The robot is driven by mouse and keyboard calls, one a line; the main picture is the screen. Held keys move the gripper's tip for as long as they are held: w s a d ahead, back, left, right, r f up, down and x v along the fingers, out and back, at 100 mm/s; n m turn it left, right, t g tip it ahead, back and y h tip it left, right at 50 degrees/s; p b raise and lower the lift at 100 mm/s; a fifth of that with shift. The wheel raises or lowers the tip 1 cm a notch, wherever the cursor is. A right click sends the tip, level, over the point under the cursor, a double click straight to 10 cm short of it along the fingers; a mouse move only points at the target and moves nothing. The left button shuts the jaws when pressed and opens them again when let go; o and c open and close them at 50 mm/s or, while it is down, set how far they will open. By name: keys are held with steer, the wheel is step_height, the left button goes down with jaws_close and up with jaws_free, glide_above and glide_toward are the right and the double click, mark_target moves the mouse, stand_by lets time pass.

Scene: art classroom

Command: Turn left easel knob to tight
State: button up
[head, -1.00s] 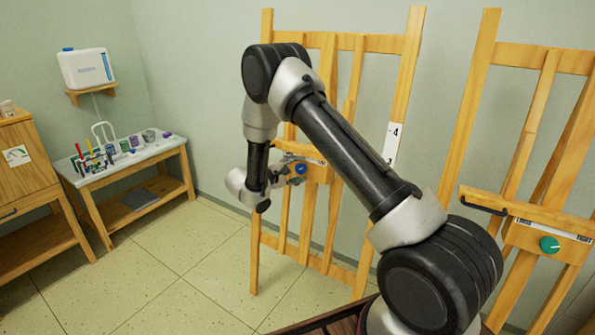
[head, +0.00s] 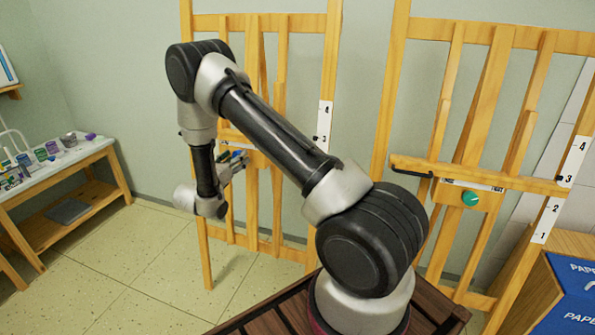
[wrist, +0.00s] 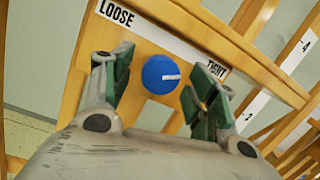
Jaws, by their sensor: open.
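The left easel (head: 334,60) is wooden and stands behind my arm. Its round blue knob (wrist: 160,74) shows in the wrist view, with a white mark reaching to its right side. A white strip (wrist: 180,47) beside the knob reads LOOSE at its upper left end and TIGHT at its right end. My gripper (wrist: 158,88) is open, with one green-padded finger on each side of the knob and a gap to both. In the head view my gripper (head: 238,163) is at the left easel's crossbar, and the knob is mostly hidden there.
A second easel (head: 395,75) with a green knob (head: 470,199) stands to the right. A blue paper bin (head: 575,285) is at the lower right. A table (head: 75,160) with art supplies stands at the left. The tiled floor (head: 150,275) between is clear.

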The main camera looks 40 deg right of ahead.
steer(key=s+a+n+t+y, duration=0.1)
steer(key=s+a+n, duration=0.45)
steer(key=n, duration=0.25)
steer(key=s+d+f+m+g+h, duration=0.1)
steer(key=s+d+f+m+g, duration=0.1)
steer(key=s+d+m+g, duration=0.65)
steer(key=s+d+r+m+g+y, duration=0.1)
steer(key=s+r+m+g+y, duration=0.2)
steer(key=s+r+m, duration=0.2)
steer(key=s+d+r+m+g+y, duration=0.1)
steer(key=s+r+m+g+y, duration=0.2)
steer(key=s+m, duration=0.7)
step_height(320, 180, up, 3)
steer(key=shift+s+d+f+m+g, duration=0.15)
steer(key=shift+s+d+m+g, duration=0.2)
steer(key=shift+s+g, duration=0.25)
